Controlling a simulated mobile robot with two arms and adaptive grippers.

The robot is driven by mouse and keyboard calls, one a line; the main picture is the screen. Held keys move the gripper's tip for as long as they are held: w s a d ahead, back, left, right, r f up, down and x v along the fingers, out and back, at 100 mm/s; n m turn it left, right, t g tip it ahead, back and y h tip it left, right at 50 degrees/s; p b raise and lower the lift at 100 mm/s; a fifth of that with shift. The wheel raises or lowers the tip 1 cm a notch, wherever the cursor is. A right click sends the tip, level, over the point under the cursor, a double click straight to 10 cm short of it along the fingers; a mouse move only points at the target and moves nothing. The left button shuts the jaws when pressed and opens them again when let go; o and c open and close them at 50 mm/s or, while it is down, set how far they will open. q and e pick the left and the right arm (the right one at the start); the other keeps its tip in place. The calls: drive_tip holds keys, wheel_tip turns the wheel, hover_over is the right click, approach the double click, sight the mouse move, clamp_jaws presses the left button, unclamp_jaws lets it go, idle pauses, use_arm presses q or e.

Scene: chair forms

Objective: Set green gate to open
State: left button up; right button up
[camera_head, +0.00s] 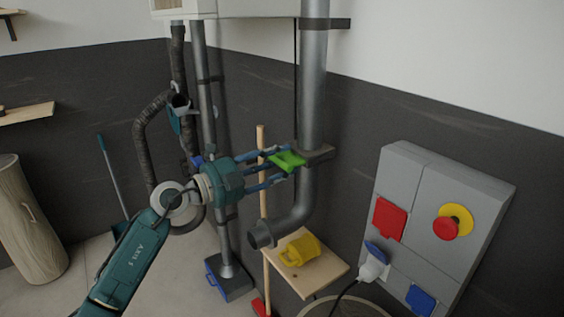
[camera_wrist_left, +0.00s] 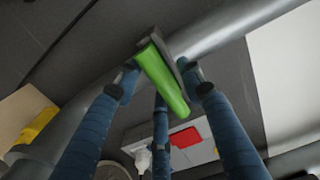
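The green gate (camera_head: 288,161) is a bright green handle on a dark bracket around the grey vertical pipe (camera_head: 312,90). In the left wrist view the green gate (camera_wrist_left: 162,78) lies lengthwise ahead of the palm, with a dark plate at its far edge. My left gripper (camera_head: 279,161) reaches it from the left, its blue fingers spread around the handle. In the left wrist view one finger is on each side and a third is below; I cannot tell whether they touch it. My right gripper is not in view.
A grey panel (camera_head: 408,167) with a red cover and a red-and-yellow button stands at right. A yellow piece (camera_head: 299,250) sits on a small wooden shelf (camera_head: 325,271) below the pipe. A dark hose (camera_head: 144,150) and another pipe stand left of the gripper.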

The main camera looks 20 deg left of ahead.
use_arm(q)
drive_tip(key=shift+w+d, duration=0.15)
drive_tip(key=shift+w, duration=0.1)
clamp_jaws()
drive_tip(key=p+v, duration=0.1)
drive_tip(key=v, duration=0.4)
drive_tip(key=shift+f, duration=0.15)
unclamp_jaws()
drive_tip(key=shift+s+a, duration=0.35)
drive_tip(key=shift+s, duration=0.05)
